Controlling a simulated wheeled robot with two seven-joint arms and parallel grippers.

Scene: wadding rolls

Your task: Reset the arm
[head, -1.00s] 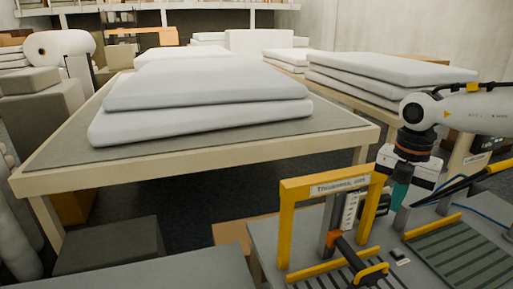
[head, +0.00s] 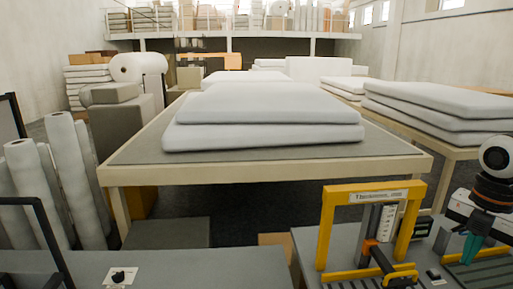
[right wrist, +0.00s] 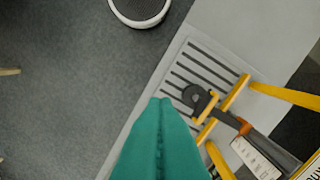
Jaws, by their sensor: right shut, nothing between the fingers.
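My right gripper (head: 468,248) is at the lower right of the head view, its teal fingers pointing down. The fingers are together and empty, to the right of the yellow-framed thickness gauge (head: 331,225). In the right wrist view the teal fingers (right wrist: 162,108) come up from the bottom edge, with the slotted grey plate (right wrist: 208,62) and the gauge's yellow frame (right wrist: 285,95) beyond and to the right. The right arm is cut off at the head view's right edge. My left gripper is not in view.
A wood-edged table (head: 270,175) holds stacked white wadding pads (head: 265,115). Another pad stack (head: 440,105) lies at right. White rolls (head: 62,175) stand at left. The grey bench (head: 190,272) in front has much bare surface left of the gauge.

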